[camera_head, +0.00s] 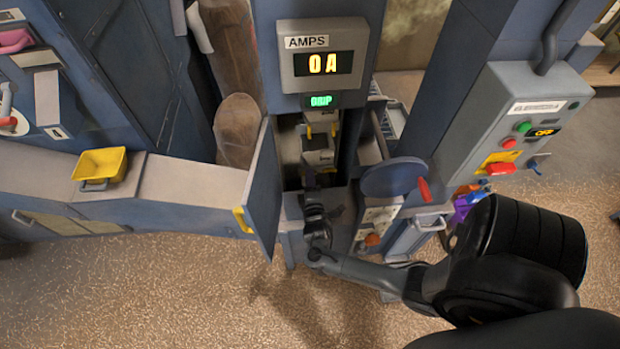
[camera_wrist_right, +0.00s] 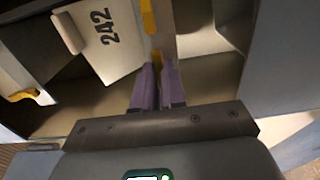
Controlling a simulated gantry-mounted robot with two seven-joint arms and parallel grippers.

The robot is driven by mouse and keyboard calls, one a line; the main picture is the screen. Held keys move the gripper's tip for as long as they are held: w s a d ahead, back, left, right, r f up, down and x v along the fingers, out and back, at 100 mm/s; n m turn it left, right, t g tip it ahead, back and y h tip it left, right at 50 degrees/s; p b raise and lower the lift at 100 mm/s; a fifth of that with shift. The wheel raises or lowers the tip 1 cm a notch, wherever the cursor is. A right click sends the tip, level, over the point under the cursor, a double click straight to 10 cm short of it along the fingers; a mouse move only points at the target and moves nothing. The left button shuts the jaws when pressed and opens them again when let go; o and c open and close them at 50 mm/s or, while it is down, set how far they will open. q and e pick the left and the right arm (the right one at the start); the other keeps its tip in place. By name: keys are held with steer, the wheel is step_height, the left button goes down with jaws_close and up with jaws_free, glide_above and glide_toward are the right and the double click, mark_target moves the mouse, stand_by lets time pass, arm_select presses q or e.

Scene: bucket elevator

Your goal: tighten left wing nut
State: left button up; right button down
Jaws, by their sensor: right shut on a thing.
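My right gripper (camera_head: 317,212) reaches into the open front of the blue elevator housing (camera_head: 265,190) in the head view. In the right wrist view its two purple fingers (camera_wrist_right: 157,82) are shut on a small yellow piece (camera_wrist_right: 156,58), which appears to be the left wing nut. The fingers hide most of it. A pale plate marked 242 (camera_wrist_right: 105,35) is just left of the fingers. A yellow strip (camera_wrist_right: 148,16) lies beyond the fingertips. My left gripper is in neither view.
An open door with a yellow handle (camera_head: 242,220) stands left of the opening. A round blue disc with a red handle (camera_head: 393,178) is at the right, near my forearm. The AMPS display (camera_head: 323,63) reads 0 A. A yellow bucket (camera_head: 101,166) sits on the left cabinet.

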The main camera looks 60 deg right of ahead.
steer(key=m+b, duration=0.1)
steer(key=m, duration=1.6)
steer(key=shift+m, duration=0.4)
stand_by(0.3)
steer(key=c, duration=1.2)
jaws_free()
steer(key=shift+r, duration=0.1)
